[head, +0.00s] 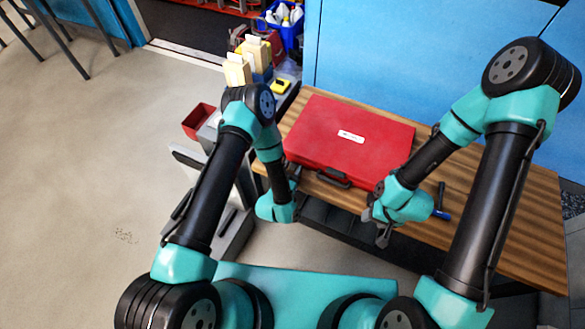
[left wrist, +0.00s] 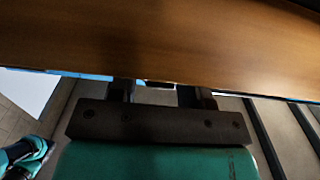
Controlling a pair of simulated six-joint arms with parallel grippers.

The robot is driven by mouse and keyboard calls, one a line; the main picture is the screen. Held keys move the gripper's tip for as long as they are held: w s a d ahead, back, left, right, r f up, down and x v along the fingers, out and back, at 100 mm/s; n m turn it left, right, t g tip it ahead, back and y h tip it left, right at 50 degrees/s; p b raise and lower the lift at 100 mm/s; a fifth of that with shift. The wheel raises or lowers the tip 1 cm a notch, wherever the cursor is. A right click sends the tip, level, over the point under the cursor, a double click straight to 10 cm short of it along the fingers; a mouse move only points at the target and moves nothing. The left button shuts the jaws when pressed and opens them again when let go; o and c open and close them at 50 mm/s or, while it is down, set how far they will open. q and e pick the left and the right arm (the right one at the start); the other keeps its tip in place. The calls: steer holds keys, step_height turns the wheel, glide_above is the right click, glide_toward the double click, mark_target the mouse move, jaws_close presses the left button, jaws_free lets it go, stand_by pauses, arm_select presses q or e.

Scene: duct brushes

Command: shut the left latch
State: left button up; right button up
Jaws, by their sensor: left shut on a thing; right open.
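The red case (head: 345,138) lies with its lid down on the wooden table, its dark handle (head: 333,178) on the near side. My left gripper (head: 295,174) is at the near left corner of the case, where the left latch is hidden behind it. In the left wrist view its two dark fingers (left wrist: 157,92) stand apart, with a small dark piece between them. Their tips are cut off by the brown board, so the latch's position cannot be seen. My right gripper (head: 379,224) is open and empty, in front of the case's near right corner.
The wooden table (head: 510,205) is clear to the right of the case, except for a blue-ended dark tool (head: 441,213) near the right gripper. A red bin (head: 198,122) and light wooden blocks (head: 238,70) stand to the left. A blue cabinet (head: 420,45) closes off the back.

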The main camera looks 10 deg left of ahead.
arm_select(q)
steer(key=shift+w+d+r+g+y, duration=0.1)
steer(key=shift+w+r+g+y, duration=0.15)
steer(key=shift+g, duration=0.35)
steer(key=shift+w+r+g+y, duration=0.15)
steer(key=shift+r+g, duration=0.1)
steer(key=shift+g, duration=0.35)
steer(key=shift+w+d+r+g+y, duration=0.1)
steer(key=shift+g+y, duration=0.2)
steer(key=shift+g, duration=0.5)
steer(key=o, duration=0.6)
